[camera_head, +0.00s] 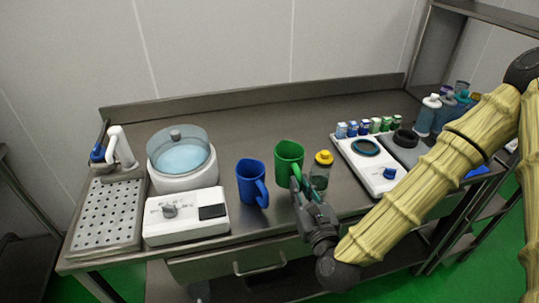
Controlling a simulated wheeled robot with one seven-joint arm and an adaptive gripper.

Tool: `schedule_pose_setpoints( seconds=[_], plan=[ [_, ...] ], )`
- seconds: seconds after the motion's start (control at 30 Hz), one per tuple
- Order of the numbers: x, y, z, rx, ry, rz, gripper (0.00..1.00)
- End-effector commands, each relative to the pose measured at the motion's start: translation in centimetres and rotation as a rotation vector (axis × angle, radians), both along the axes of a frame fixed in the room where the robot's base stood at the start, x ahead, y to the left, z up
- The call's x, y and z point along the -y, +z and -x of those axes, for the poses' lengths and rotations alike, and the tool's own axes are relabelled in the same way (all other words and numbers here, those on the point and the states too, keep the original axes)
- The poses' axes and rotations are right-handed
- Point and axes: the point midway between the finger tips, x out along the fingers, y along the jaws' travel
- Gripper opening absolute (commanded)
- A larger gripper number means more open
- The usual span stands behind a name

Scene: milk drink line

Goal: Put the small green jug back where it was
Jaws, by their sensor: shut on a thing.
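The small green jug (289,155) is in the middle of the steel table, with its handle toward the front. My gripper (298,190) reaches in from the front right and is shut on the jug at its handle side. The fingers partly hide the handle and the lower part of the jug. I cannot tell whether the jug's base touches the table.
A blue jug (250,184) stands close left of the green jug. A yellow-lidded jar (322,172) is close on the right. A white machine with a clear bowl (183,164) stands left; a white scale-like device (367,176) and bottles (428,114) stand right. The table behind is clear.

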Motion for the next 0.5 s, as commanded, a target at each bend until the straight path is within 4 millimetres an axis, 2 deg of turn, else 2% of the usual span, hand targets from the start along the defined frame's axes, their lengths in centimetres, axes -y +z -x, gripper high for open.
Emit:
schedule_pose_setpoints(
  seconds=[0.17, 0.5],
  plan=[
    [-0.9, 0.0, -1.9, 0.005, 0.0, 0.002, 0.0],
    [-3.8, -0.4, -7.7, 0.004, 0.001, 0.002, 0.0]
  ],
)
